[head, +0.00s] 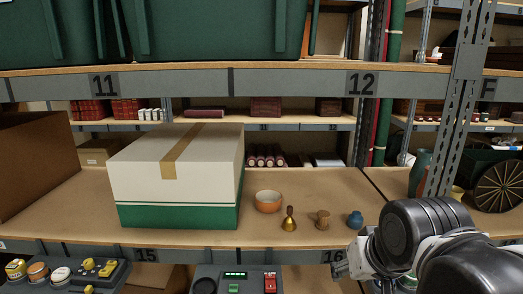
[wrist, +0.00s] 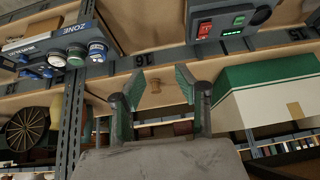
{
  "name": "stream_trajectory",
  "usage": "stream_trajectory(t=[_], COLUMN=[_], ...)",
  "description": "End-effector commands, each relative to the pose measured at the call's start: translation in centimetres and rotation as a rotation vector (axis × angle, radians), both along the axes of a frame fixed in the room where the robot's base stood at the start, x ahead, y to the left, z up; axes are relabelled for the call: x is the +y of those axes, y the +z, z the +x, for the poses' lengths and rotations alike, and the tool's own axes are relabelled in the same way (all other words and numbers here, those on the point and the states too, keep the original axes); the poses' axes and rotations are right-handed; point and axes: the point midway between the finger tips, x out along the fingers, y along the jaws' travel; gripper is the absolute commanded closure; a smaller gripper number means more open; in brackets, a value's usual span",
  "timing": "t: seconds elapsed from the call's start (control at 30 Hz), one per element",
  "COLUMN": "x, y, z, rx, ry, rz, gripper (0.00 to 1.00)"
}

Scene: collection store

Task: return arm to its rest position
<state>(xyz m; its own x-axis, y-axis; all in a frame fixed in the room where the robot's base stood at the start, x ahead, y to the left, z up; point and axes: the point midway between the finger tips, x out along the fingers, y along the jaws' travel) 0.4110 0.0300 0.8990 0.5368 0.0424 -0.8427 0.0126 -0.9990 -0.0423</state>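My arm (head: 400,235) reaches in from the lower right of the head view, in front of the shelf edge near label 16. My gripper (wrist: 160,84) shows in the wrist view with its two green-padded fingers apart and nothing held between them. A small wooden spool (wrist: 154,86) appears beyond the gap between the fingers, on the shelf. The fingertips are not clearly visible in the head view.
On the shelf (head: 70,215) stand a white and green box (head: 178,178), an orange bowl (head: 268,202), a brass bell (head: 289,220), the wooden spool (head: 322,219) and a blue pot (head: 355,219). A metal upright (head: 455,110) and a spoked wheel (head: 498,187) are at right. Control panels (head: 235,280) sit below.

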Motion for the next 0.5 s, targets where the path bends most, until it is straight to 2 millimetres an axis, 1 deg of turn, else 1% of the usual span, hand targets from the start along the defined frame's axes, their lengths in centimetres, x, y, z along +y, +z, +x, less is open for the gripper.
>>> stream_trajectory(t=[0.03,0.1,0.3,0.33,0.4,0.5], x=[-0.7,-1.4,-3.1,-3.2,-3.1,-3.0], y=[-0.7,-1.6,-3.9,-3.4,-1.8,-0.2], z=[-0.9,-1.9,-4.4,-4.4,-4.2,-4.2], rx=[-0.01,-0.022,-0.054,-0.056,-0.055,-0.055], ry=[-0.006,-0.009,-0.017,-0.016,-0.014,-0.014], rz=[-0.006,-0.016,-0.042,-0.044,-0.043,-0.043], gripper=[0.68,0.68,0.68,0.68,0.68,0.68])
